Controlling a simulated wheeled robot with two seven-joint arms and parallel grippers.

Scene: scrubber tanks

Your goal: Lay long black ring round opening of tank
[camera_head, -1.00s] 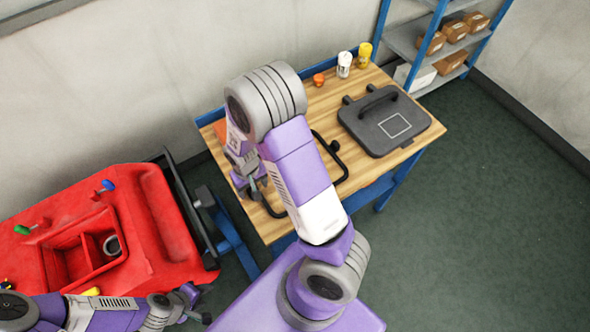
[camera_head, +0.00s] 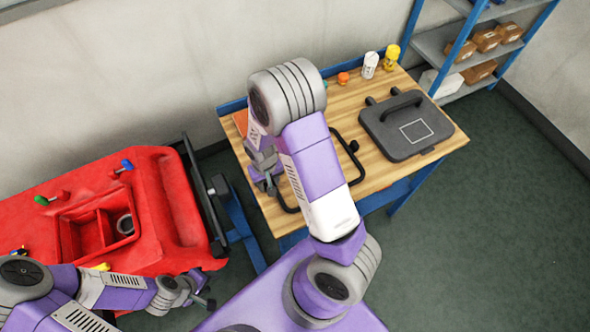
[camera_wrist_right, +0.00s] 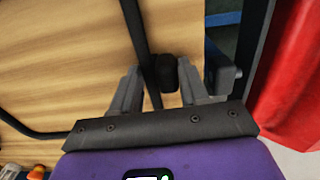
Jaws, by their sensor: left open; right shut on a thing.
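The long black ring (camera_head: 352,172) is at the left part of the wooden bench top, partly hidden behind my right arm. My right gripper (camera_head: 264,172) is at the ring's left side. In the right wrist view its fingers (camera_wrist_right: 160,70) are shut on the ring's black bar (camera_wrist_right: 136,28), beside a dark knob. I cannot tell whether the ring touches the bench. The red tank (camera_head: 165,215) stands at the left, with its rectangular, divided opening (camera_head: 72,243) facing up and bare. My left gripper (camera_head: 205,296) is open and empty by the tank's near right corner.
A dark grey lid with a handle (camera_head: 405,127) lies on the bench (camera_head: 440,150). An orange cup (camera_head: 343,78), a white bottle (camera_head: 369,65) and a yellow bottle (camera_head: 391,57) stand behind it. A black frame (camera_head: 203,205) edges the tank's bench side. Open floor lies right.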

